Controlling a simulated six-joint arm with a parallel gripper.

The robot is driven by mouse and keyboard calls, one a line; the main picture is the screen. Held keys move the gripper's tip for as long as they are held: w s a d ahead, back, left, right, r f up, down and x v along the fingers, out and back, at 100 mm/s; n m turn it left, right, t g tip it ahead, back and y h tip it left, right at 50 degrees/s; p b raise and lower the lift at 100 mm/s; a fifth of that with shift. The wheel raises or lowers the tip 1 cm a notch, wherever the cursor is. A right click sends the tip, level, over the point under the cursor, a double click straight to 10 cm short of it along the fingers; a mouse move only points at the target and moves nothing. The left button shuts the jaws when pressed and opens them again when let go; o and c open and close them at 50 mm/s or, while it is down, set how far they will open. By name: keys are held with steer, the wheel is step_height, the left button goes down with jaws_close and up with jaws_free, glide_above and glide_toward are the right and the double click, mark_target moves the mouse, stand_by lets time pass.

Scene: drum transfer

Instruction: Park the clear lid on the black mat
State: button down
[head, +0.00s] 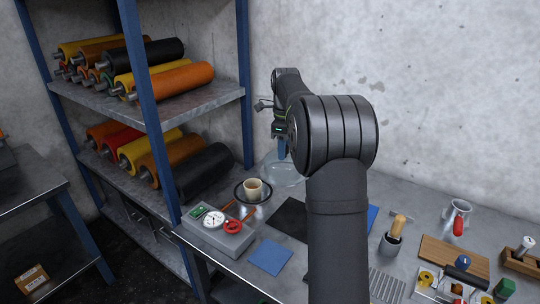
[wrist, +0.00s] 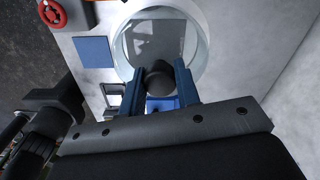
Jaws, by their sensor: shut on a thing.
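The clear lid (head: 284,173) is a round, see-through dome with a dark knob (wrist: 158,76). My gripper (head: 282,149) has blue fingers and is shut on this knob, as the wrist view shows. The lid's rim (wrist: 118,48) shows beyond the fingers there. The black mat (head: 288,217) lies flat on the bench, nearer the head camera than the lid and partly hidden by my arm. A dark rectangle, likely the mat, shows through the lid in the wrist view. The lid appears held above the bench, but its height is hard to tell.
A cup (head: 253,189) stands on a dark round plate left of the lid. A grey box with a gauge (head: 213,220) and red knob (head: 233,227) sits at the front left. A blue square (head: 270,257) lies before the mat. Tools crowd the right; a roller rack (head: 160,110) stands left.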

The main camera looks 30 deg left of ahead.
steer(key=s+d+f, duration=0.1)
steer(key=d+f, duration=0.4)
steer(key=d, duration=0.2)
steer(key=shift+s+f, duration=0.15)
steer(key=shift+f, duration=4.8)
steer(key=c, duration=1.1)
jaws_free()
steer(key=shift+f, duration=0.15)
step_height(320, 180, up, 12)
steer(key=shift+r, duration=0.2)
steer(key=shift+f, duration=0.1)
